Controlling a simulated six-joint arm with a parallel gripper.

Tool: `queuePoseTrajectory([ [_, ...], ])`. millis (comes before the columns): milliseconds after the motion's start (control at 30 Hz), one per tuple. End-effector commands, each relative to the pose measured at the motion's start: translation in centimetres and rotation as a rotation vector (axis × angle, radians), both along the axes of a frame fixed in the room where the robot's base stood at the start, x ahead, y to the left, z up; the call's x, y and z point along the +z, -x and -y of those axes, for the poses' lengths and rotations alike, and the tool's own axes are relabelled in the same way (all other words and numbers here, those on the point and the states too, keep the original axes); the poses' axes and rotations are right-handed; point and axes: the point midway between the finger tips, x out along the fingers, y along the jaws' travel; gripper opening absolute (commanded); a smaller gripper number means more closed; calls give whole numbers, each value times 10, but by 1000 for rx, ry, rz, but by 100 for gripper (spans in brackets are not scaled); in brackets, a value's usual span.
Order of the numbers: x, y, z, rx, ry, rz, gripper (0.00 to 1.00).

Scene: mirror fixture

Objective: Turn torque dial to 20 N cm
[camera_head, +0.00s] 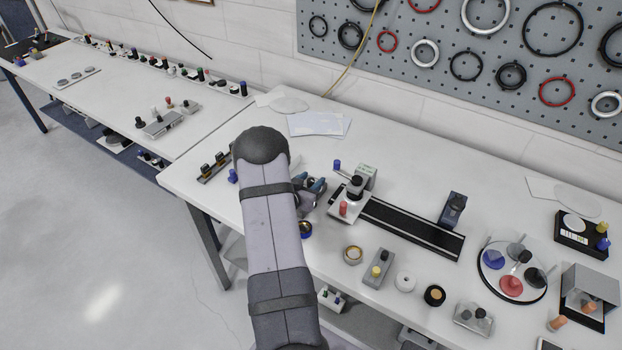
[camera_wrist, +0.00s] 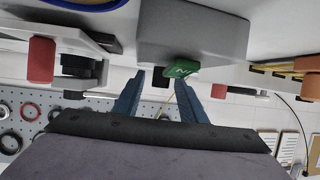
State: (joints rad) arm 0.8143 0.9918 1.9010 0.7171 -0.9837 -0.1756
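A grey and white fixture (camera_head: 346,205) stands on the bench at the left end of a black rail. It carries a grey block with a green label (camera_head: 367,170), a black knob (camera_head: 355,187) and a red knob (camera_head: 343,208). In the wrist view the grey block (camera_wrist: 195,32) and a green piece (camera_wrist: 180,68) lie just beyond my fingertips. The red knob (camera_wrist: 41,60) and a black knob (camera_wrist: 76,66) are at the left. My gripper (camera_wrist: 160,76) has two blue fingers apart; a small dark part shows between their tips. No dial scale is readable.
The black rail (camera_head: 410,228) runs right to a dark upright block (camera_head: 452,208). A pegboard (camera_head: 480,50) with rings hangs behind.

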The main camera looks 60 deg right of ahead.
Motion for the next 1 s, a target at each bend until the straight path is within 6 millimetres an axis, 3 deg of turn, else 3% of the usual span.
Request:
queuePoseTrajectory([
  [300, -1, 0, 2, 0, 0, 0, 38],
  [467, -1, 0, 2, 0, 0, 0, 0],
  [1000, -3, 1, 2, 90, 0, -1, 0],
])
